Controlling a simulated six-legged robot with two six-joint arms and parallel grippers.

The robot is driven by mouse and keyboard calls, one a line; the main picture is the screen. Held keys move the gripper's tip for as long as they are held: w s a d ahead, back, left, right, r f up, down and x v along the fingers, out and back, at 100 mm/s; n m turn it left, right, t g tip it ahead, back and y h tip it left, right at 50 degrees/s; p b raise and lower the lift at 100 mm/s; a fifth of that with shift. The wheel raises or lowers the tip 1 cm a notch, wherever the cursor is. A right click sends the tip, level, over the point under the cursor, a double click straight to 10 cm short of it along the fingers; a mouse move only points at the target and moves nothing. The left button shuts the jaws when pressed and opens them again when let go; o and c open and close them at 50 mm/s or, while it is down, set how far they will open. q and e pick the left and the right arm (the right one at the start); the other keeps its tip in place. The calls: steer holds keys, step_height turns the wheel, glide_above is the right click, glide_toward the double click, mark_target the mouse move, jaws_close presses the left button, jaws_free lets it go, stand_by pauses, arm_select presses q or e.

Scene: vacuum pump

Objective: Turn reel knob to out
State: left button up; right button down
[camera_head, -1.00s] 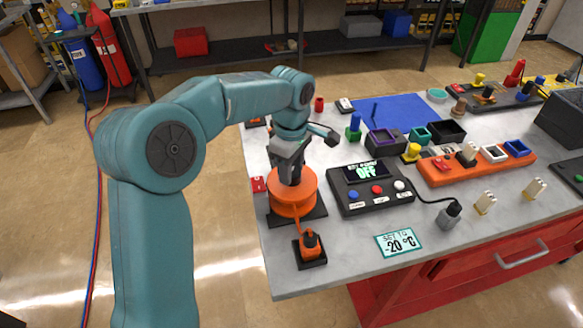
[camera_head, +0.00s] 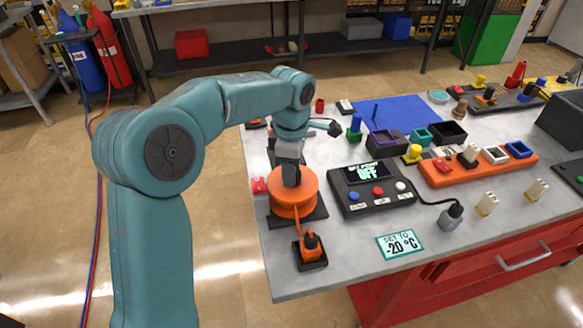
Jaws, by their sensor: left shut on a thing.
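The orange reel (camera_head: 293,199) stands on a dark base plate near the left edge of the table. An orange cable runs from it down to an orange plug (camera_head: 311,245) in a dark holder. My left gripper (camera_head: 291,179) points down from above and is shut on the reel knob at the top of the reel. The knob is mostly hidden by the fingers, so I cannot read its setting. My right gripper is not in view.
Right of the reel is a black control box (camera_head: 371,187) with its display reading OFF and several coloured buttons. A sign (camera_head: 400,244) reading -20 °C lies at the front. An orange tray (camera_head: 477,168) and small coloured bins stand farther right.

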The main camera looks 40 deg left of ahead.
arm_select(q)
steer(key=shift+w+a+r, duration=0.1)
steer(key=shift+a+r, duration=0.05)
steer(key=shift+r, duration=0.1)
steer(key=o, duration=1.1)
steer(key=shift+c, duration=0.2)
steer(key=shift+f, duration=0.1)
steer(key=shift+r, duration=0.4)
step_height(320, 180, up, 16)
steer(key=p, duration=0.2)
steer(key=shift+f, duration=0.25)
